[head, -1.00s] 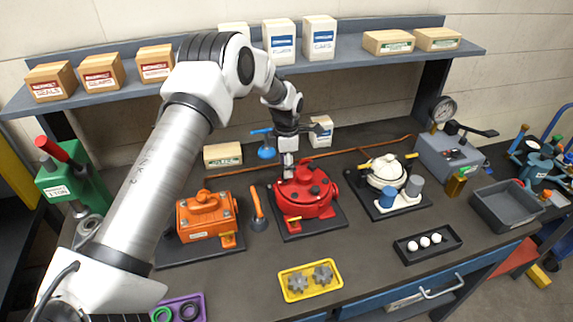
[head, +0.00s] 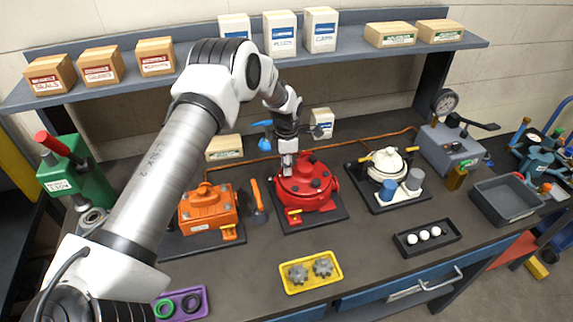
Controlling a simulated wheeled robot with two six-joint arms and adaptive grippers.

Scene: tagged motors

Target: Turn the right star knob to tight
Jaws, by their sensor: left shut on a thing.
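My left gripper (head: 288,170) points down at the housing's back left. It is shut on a small part there, seemingly a star knob, which the fingers hide. A yellow tag (head: 294,216) is at the housing's front. Which way the held knob is turned cannot be seen. My right gripper is out of view.
An orange motor (head: 207,208) and an orange-handled tool (head: 257,196) stand to the left. A white motor (head: 386,163) stands to the right. A yellow tray (head: 311,285) with grey gears and a black tray (head: 427,250) with white balls lie in front.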

